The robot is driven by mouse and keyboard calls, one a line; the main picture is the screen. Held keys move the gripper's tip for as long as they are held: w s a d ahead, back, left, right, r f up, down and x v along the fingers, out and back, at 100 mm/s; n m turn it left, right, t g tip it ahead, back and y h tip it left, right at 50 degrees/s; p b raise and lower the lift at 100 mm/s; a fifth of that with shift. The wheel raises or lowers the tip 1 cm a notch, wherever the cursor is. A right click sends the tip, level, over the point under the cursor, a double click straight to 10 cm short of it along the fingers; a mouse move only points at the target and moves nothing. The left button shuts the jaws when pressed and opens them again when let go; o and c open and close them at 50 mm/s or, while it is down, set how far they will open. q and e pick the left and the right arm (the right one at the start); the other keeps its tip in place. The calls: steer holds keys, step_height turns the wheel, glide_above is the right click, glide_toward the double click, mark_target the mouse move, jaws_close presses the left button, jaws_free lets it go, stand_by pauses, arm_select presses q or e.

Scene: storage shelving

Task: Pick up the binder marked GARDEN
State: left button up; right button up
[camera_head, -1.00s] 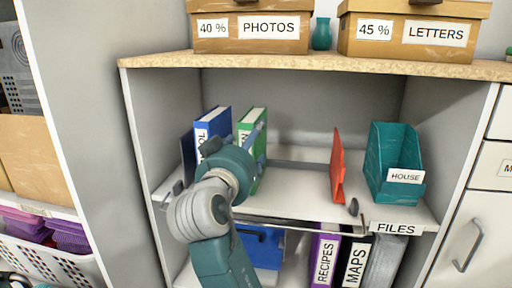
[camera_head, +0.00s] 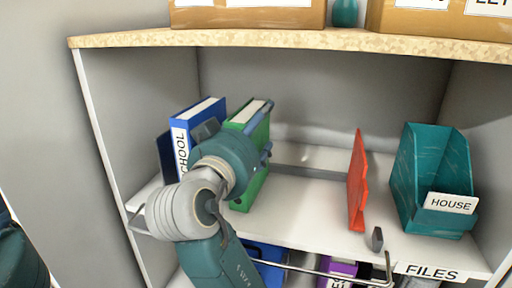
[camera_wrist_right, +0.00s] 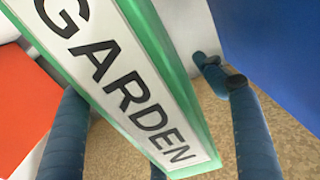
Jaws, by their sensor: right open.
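The GARDEN binder (camera_head: 253,165) is green and stands upright on the shelf, its lower front partly hidden by my right arm. In the right wrist view the GARDEN binder (camera_wrist_right: 150,82) shows its white spine label close up. My right gripper (camera_head: 238,142) is at the binder, mostly hidden behind its own wrist in the head view. The right wrist view shows the open gripper (camera_wrist_right: 140,85) with fingers on both sides of the spine. I cannot tell whether they touch it. My left gripper is not in view.
A blue SCHOOL binder (camera_head: 184,135) stands just left. A red-orange binder (camera_head: 357,185) and a teal HOUSE file box (camera_head: 433,178) stand to the right, with free shelf between. Above is the cabinet top (camera_head: 290,39); a FILES label (camera_head: 430,272) is on the shelf edge.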

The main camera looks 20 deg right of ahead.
steer(key=shift+s+a+r, duration=0.1)
steer(key=shift+c, duration=1.1)
jaws_close()
steer(key=shift+r, duration=0.1)
